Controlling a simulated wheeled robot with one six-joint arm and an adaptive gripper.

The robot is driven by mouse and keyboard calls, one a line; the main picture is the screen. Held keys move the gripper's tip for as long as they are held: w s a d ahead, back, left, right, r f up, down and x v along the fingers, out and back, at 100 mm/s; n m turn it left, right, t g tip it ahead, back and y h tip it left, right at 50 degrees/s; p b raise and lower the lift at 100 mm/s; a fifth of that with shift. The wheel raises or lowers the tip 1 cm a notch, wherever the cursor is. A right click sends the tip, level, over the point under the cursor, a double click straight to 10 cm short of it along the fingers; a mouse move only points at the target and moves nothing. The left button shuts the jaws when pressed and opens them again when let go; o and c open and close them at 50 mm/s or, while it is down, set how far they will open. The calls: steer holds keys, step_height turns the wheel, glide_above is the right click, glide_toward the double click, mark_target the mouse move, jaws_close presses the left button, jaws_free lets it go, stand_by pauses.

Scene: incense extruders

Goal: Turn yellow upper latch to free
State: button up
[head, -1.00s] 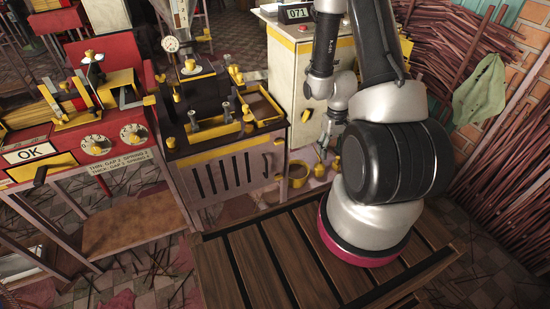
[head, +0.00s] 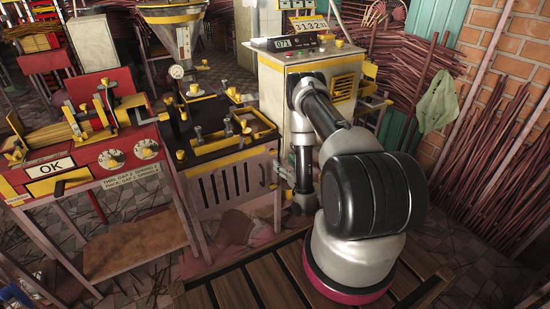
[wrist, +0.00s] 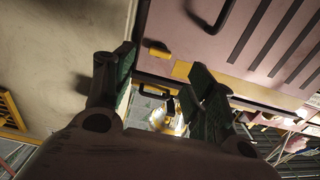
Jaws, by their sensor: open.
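The pinkish cabinet (head: 225,190) with dark vent slots stands left of my arm in the head view. In the wrist view its slotted door (wrist: 230,35) fills the upper right, with a black bar handle (wrist: 221,22). Two small yellow pieces show near the door's edge: a yellow block (wrist: 157,49) between my fingers, and a yellow plate (wrist: 182,70) beside the right finger. I cannot tell which is the upper latch. My gripper (wrist: 162,63) is open, its dark green-padded fingers apart, with nothing clearly held.
A cream control cabinet (head: 340,75) stands behind my arm. A red machine (head: 90,165) with dials stands at the left. Stick bundles (head: 490,170) lean along the right wall. The wooden slatted platform (head: 235,293) has bare room in front of the slotted cabinet.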

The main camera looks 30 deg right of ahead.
mark_target(274, 153)
steer(key=w, duration=0.7)
steer(key=shift+w, duration=0.2)
steer(key=shift+a, duration=0.1)
steer(key=c, duration=1)
